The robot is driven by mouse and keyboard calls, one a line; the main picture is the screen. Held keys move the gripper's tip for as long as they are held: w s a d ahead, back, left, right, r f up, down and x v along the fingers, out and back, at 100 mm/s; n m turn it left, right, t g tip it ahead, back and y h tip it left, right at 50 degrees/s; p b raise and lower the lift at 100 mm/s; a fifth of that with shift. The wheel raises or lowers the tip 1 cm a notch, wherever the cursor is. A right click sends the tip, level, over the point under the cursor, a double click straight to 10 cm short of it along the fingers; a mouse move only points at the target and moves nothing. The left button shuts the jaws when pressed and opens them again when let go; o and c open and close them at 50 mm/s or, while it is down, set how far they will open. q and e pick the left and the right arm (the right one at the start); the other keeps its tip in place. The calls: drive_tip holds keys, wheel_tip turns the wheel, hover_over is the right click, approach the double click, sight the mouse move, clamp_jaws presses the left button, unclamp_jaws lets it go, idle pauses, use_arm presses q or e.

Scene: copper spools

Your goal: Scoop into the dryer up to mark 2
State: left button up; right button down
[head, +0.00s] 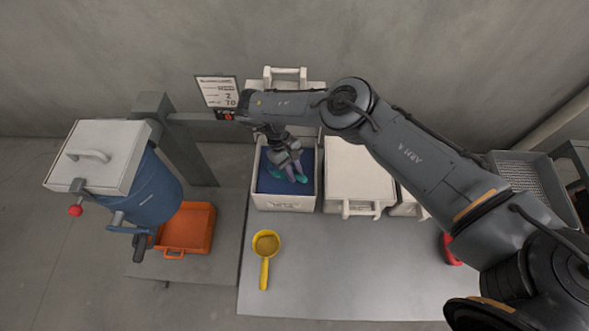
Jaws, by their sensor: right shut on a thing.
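The blue drum (152,195) at the left, which looks like the dryer, has a square white lid (100,150) that appears to be down on it. No level marks can be read on it. An open white bin (284,203) on the table holds blue material. My right gripper (290,168) reaches down into this bin. It is shut on a teal and purple tool (300,177), probably a scoop, whose lower part is at the blue material. The gripper partly hides the tool. A yellow scoop (266,244) lies on the table in front of the bin. My left gripper is out of view.
A sign (217,91) on the post behind shows a 2 and a 10. A lidded white bin (359,175) stands right of the open one. An orange tray (187,230) sits below the drum. The front table is mostly clear; a red object (450,249) lies at right.

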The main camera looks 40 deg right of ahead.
drive_tip(key=shift+t, duration=0.4)
drive_tip(key=r+p, duration=0.2)
drive_tip(key=s+r+p, duration=0.1)
drive_tip(key=r+p, duration=0.1)
drive_tip(key=shift+s+r, duration=0.15)
drive_tip(key=shift+r, duration=0.05)
drive_tip(key=shift+s+d+r+t+p, duration=0.1)
drive_tip(key=shift+s+r+t+p, duration=0.15)
drive_tip(key=shift+r, duration=0.35)
drive_tip(key=r+p, duration=0.1)
drive_tip(key=p, duration=0.1)
drive_tip(key=s+r+t+p, duration=0.1)
drive_tip(key=p, duration=0.1)
drive_tip(key=shift+r, duration=0.15)
drive_tip(key=s+r+t+p, duration=0.1)
drive_tip(key=r+p, duration=0.1)
drive_tip(key=p, duration=0.3)
drive_tip(key=shift+s+t+p, duration=0.1)
drive_tip(key=shift+t+p, duration=0.15)
drive_tip(key=shift+p, duration=0.1)
drive_tip(key=shift+s+r+t+p, duration=0.35)
drive_tip(key=shift+r+t+p, duration=0.15)
drive_tip(key=shift+p, duration=1)
